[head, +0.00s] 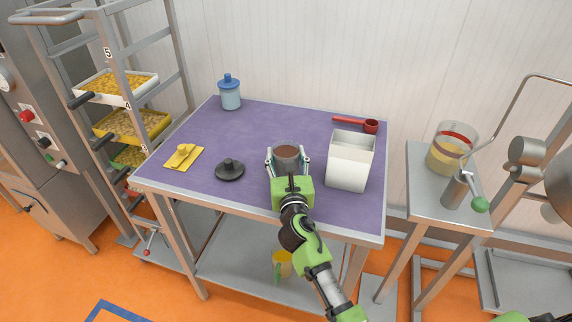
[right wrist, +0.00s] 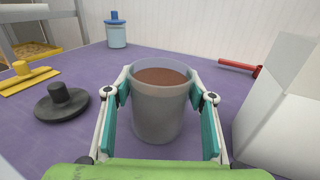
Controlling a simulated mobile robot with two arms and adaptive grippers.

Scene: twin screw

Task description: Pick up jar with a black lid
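The jar (head: 287,152) stands upright and uncovered on the purple table, with brown contents; it also shows in the right wrist view (right wrist: 158,112). A round black lid (head: 230,169) with a knob lies flat on the table to its left, also in the right wrist view (right wrist: 61,103). My right gripper (head: 287,161) has one finger on each side of the jar; in the right wrist view its teal pads (right wrist: 160,92) flank the upper wall closely. Whether they press on it I cannot tell. My left gripper is not in view.
A white open container (head: 350,165) stands close on the jar's right. A red ladle (head: 370,126) lies behind it. A blue-lidded jar (head: 230,95) stands at the back left, and a yellow lid (head: 183,156) lies on the left. The purple table (head: 255,125) is clear behind the black lid.

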